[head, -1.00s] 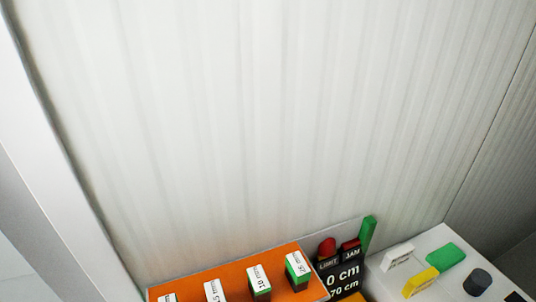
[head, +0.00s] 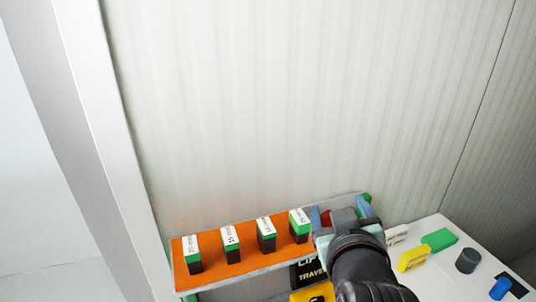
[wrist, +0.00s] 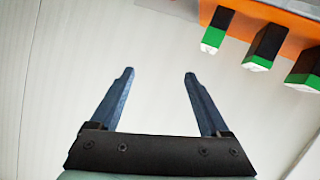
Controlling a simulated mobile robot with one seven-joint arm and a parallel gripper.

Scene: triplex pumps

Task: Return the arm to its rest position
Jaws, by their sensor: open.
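My gripper (head: 340,214) is in the lower right of the head view, in front of the right end of an orange panel. Its wrist and dark arm link come up from the bottom edge. In the wrist view my gripper (wrist: 158,75) shows two dark blue-grey fingers spread apart with nothing between them. Behind them is only the pale ribbed wall (wrist: 60,50). My gripper hides part of the dark display and the red indicators behind it.
The orange panel (head: 215,265) carries several black-and-green labelled blocks (head: 265,235), also at the wrist view's upper right (wrist: 268,45). A white surface (head: 440,275) at right holds green (head: 439,240), yellow (head: 413,258), dark (head: 467,261) and blue (head: 500,289) pieces. A pale post (head: 90,140) stands at left.

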